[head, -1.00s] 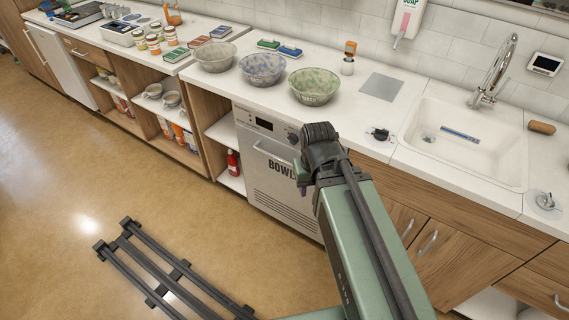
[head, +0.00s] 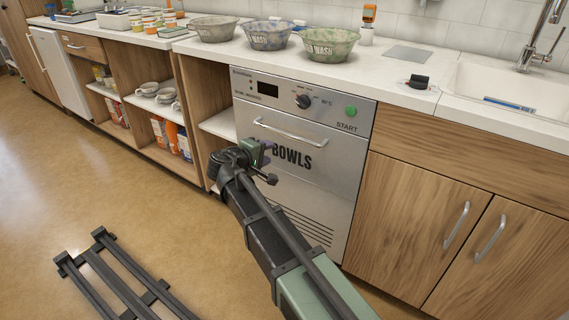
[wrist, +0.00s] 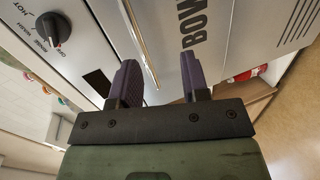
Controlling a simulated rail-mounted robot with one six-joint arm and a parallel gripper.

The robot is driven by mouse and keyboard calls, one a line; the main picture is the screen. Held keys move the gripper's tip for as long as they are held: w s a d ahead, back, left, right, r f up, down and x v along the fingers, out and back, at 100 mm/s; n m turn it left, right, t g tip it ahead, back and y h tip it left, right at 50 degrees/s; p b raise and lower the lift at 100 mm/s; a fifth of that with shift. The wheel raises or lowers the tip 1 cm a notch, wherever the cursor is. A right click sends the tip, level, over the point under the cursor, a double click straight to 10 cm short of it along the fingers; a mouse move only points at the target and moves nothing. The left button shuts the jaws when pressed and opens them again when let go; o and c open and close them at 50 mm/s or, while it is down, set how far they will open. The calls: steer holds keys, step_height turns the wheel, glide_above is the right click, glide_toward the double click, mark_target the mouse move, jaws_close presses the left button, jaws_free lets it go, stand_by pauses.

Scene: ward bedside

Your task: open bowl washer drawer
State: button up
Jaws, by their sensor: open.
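The bowl washer (head: 335,150) is a silver front under the counter, with a dial, a green START button and the word BOWLS. Its drawer looks shut. The drawer handle (head: 290,131) is a horizontal metal bar; in the wrist view the handle (wrist: 140,45) runs ahead of the gap between the fingers. My gripper (head: 268,162) is in front of the drawer, below the left part of the handle. In the wrist view my gripper (wrist: 158,82) has its two purple fingers apart with nothing between them. The handle appears beyond the fingertips; I cannot tell the exact distance.
Three bowls (head: 268,36) stand on the counter above the washer. Open shelves with cups (head: 165,95) lie to the left, wooden cabinet doors (head: 415,215) to the right. Dark floor rails (head: 120,280) are at lower left. The floor before the washer is mostly clear.

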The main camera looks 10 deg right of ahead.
mark_target(283, 134)
steer(key=shift+n+t, duration=0.5)
steer(key=shift+t, duration=0.1)
steer(key=w+d, duration=0.2)
steer(key=w, duration=0.1)
steer(key=w+d+b, duration=0.1)
steer(key=w+d, duration=0.1)
steer(key=d, duration=0.1)
steer(key=w+d+b, duration=0.1)
steer(key=w+d, duration=0.1)
steer(key=w, duration=0.1)
steer(key=shift+w+d+r, duration=0.2)
steer(key=shift+w+r, duration=0.05)
steer(key=shift+w, duration=0.05)
jaws_close()
